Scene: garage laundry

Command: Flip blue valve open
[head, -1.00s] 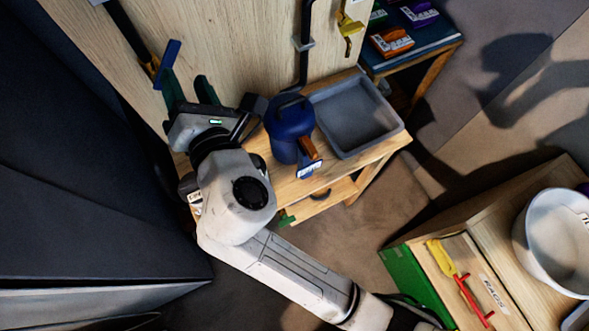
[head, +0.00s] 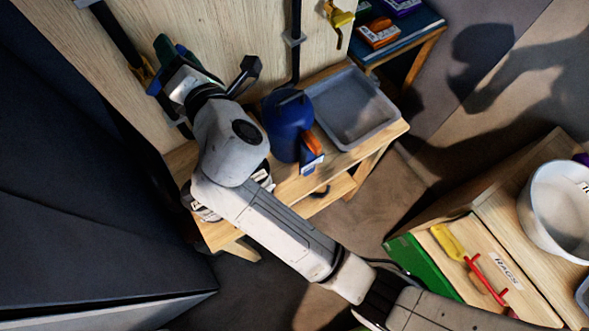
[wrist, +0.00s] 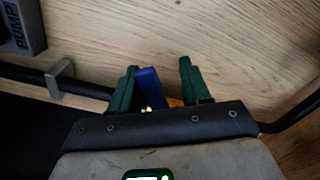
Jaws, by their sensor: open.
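The blue valve lever (wrist: 148,86) shows in the wrist view between my two green fingers, nearer the left finger, with brass at its base. In the head view the blue lever (head: 154,88) is partly hidden behind my gripper, beside the brass valve body (head: 143,73) on a black pipe along the wooden panel. My gripper (head: 178,52) is open at the panel. In the wrist view its fingers (wrist: 157,82) straddle the lever, with a clear gap on the right. Whether the left finger touches the lever I cannot tell.
A yellow valve (head: 338,17) is on another pipe to the right. A dark blue watering can (head: 287,122) and a grey tray (head: 390,120) stand on the wooden bench below. A "PUMP" sign (wrist: 22,25) is at upper left in the wrist view. A cabinet with a white bucket (head: 535,210) is lower right.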

